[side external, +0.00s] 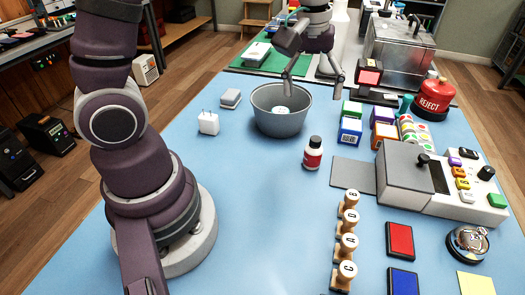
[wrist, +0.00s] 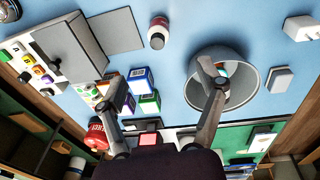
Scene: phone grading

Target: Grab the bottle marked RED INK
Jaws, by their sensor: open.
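In the wrist view my gripper (wrist: 163,74) has one finger over the bowl and the other near the small boxes. The bottle lies beyond the fingertips, apart from them.
A grey bowl (side external: 281,122) with a whitish item inside stands left of the bottle. Small coloured boxes (side external: 350,129), a grey machine (side external: 409,175) and a red REJECT object (side external: 433,101) are to the right. Wooden stamps (side external: 347,240) stand in front. Mat left of the bottle's front is clear.

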